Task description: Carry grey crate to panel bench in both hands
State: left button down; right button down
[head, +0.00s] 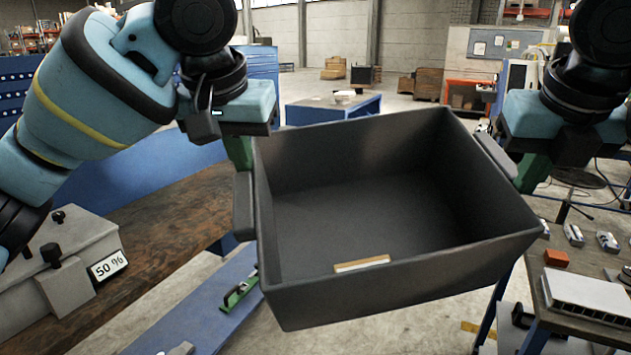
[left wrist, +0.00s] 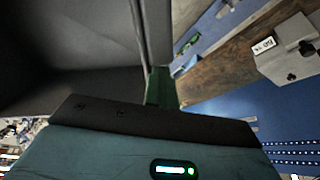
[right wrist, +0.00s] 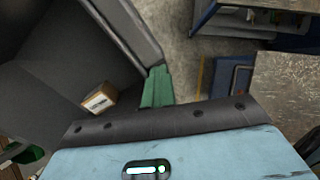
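The grey crate (head: 400,275) hangs in the air in front of me, open side up, turned and slightly tilted in the head view. A small cardboard box with a white label (head: 362,264) lies inside, also seen in the right wrist view (right wrist: 99,98). My left gripper (head: 240,165) is shut on the crate's left side handle. My right gripper (head: 525,172) is shut on its right side handle. Green fingers show at the rim in the left wrist view (left wrist: 160,88) and right wrist view (right wrist: 157,87). I cannot tell which bench is the panel bench.
A bench at right holds an orange block (head: 556,258), a white finned unit (head: 588,292) and several small parts. At left, a wooden-topped bench (head: 150,235) bears a grey box with a 50 % sign (head: 108,265). A blue table (head: 333,108) stands behind. Concrete floor shows between.

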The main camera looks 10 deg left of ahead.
aim_at(214, 191)
jog(key=i+z, duration=0.25)
jog(key=i, duration=0.35)
jog(key=i+z, duration=0.1)
jog(key=i, duration=1.6)
jog(key=u, duration=2.15)
